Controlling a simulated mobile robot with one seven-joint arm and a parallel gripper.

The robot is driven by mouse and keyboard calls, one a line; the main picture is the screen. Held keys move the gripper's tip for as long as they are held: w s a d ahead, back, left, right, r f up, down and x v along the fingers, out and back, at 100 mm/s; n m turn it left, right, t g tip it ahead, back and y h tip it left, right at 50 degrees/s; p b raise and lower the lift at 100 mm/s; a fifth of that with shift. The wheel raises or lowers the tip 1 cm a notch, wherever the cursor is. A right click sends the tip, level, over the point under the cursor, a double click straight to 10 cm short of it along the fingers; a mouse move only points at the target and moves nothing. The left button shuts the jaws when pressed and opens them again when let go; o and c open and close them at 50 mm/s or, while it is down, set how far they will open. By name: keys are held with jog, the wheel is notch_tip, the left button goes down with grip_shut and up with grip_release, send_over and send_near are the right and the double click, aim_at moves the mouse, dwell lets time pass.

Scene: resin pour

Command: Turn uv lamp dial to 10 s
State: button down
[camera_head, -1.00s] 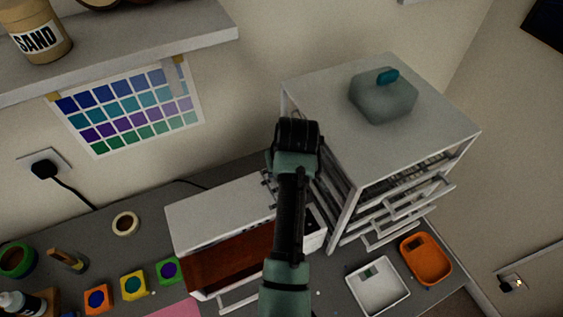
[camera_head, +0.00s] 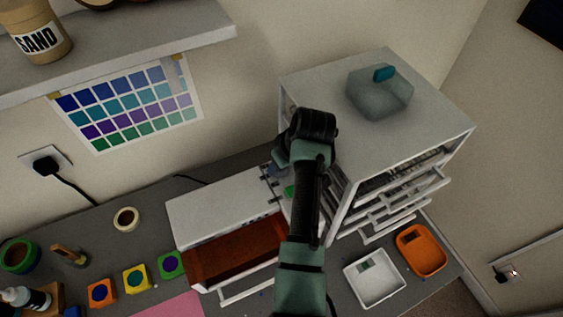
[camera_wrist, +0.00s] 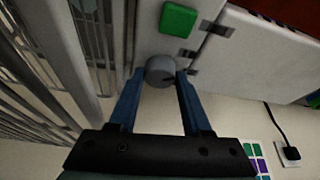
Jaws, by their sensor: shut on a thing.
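The uv lamp (camera_head: 222,207) is a white box with a red-brown open front, standing on the grey bench left of my arm in the head view. In the wrist view its pale panel (camera_wrist: 133,38) carries a round grey dial (camera_wrist: 160,68) and a square green button (camera_wrist: 178,19) beside it. The green button also shows in the head view (camera_head: 290,191). My gripper (camera_wrist: 160,77) has its two blue fingers on either side of the dial, shut on it. The dial's setting cannot be read. My arm hides the dial and the fingertips in the head view.
A white tray (camera_head: 375,293) and an orange tray (camera_head: 420,262) lie in front. Several colored paint pots (camera_head: 136,279) stand at the left.

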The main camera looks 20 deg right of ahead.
jog(key=shift+c, duration=1.8)
grip_release()
